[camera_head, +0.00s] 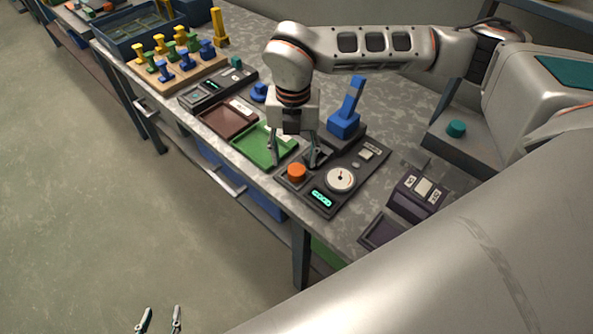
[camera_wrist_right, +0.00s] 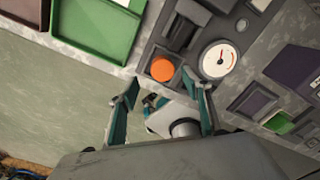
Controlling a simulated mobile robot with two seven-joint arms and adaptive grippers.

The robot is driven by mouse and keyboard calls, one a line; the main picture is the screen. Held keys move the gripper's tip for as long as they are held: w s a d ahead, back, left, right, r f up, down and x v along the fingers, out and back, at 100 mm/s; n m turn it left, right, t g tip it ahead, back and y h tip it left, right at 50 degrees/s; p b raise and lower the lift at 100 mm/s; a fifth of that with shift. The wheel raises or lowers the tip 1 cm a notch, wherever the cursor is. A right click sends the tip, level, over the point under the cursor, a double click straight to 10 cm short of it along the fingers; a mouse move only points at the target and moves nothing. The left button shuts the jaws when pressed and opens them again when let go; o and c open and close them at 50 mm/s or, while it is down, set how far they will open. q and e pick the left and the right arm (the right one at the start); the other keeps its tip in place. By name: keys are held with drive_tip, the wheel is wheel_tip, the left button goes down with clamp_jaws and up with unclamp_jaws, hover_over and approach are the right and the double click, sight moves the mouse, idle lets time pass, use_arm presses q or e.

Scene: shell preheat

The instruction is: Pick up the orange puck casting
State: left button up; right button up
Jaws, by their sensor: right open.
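The orange puck casting (camera_head: 297,171) sits at the near left corner of a dark gauge panel (camera_head: 318,206) on the workbench. My right gripper (camera_head: 294,162) is open above the panel, its fingers apart around the puck's position in the head view. In the right wrist view the puck (camera_wrist_right: 162,69) shows just beyond the gap between the open fingers (camera_wrist_right: 164,92), with nothing held. My left gripper (camera_head: 159,320) is low over the floor at the bottom edge, its two fingertips apart and empty.
A green tray (camera_head: 264,146) and brown tray (camera_head: 228,118) lie to the left. A purple device (camera_head: 416,194) stands to the right.

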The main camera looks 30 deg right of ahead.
sight(296, 169)
drive_tip(key=shift+d+f, duration=0.15)
drive_tip(key=shift+f, duration=1)
drive_tip(key=shift+d+f, duration=0.1)
drive_tip(key=shift+f, duration=1)
drive_tip(key=c, duration=1.2)
drive_tip(key=shift+c, duration=0.2)
drive_tip(key=shift+r, duration=0.15)
